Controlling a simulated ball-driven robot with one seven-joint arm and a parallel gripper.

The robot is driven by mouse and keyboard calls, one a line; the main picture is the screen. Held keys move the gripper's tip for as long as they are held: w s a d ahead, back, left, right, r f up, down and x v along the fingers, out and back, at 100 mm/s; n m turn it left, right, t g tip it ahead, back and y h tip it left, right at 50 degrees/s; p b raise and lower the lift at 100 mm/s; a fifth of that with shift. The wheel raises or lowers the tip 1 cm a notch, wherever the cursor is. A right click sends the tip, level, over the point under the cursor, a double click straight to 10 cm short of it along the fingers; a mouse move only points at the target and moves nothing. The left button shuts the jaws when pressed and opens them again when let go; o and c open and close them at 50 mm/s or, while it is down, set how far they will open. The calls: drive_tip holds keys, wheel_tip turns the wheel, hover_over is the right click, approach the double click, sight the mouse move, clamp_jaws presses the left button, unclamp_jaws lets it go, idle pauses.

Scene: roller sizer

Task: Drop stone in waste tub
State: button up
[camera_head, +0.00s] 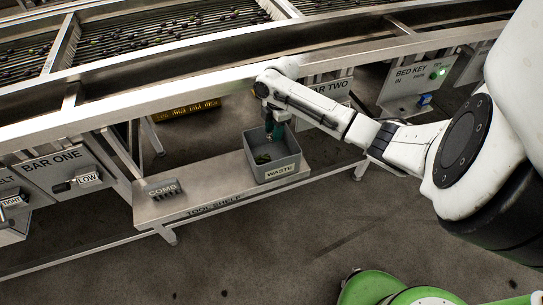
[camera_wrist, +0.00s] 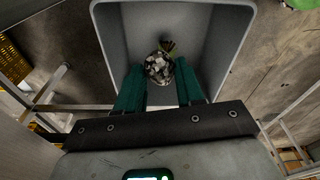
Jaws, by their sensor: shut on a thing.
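The waste tub (camera_head: 281,171) is a grey open box labelled WASTE, standing on the right part of the tool shelf. Its rim also frames the wrist view (camera_wrist: 233,60). The stone (camera_wrist: 158,67) is a speckled grey lump between the green fingertips of my gripper (camera_wrist: 159,80) in the wrist view. My gripper (camera_head: 274,131) points down over the tub in the head view, shut on the stone. The stone cannot be made out in the head view. Small dark green bits (camera_head: 262,158) lie on the tub floor.
The tool shelf (camera_head: 205,178) also carries a grey comb block (camera_head: 162,189) at its left. The metal frame and roller bed (camera_head: 150,78) run behind and above the shelf. A yellow crate (camera_head: 187,109) sits beneath the machine. Open floor lies in front.

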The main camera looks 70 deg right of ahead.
drive_tip(key=o, duration=1.1)
drive_tip(key=shift+o, duration=0.2)
drive_tip(key=shift+r, duration=0.1)
wheel_tip(320, 180, up, 11)
drive_tip(key=d, duration=0.1)
drive_tip(key=shift+s+b, duration=0.4)
drive_tip(key=shift+f, duration=0.2)
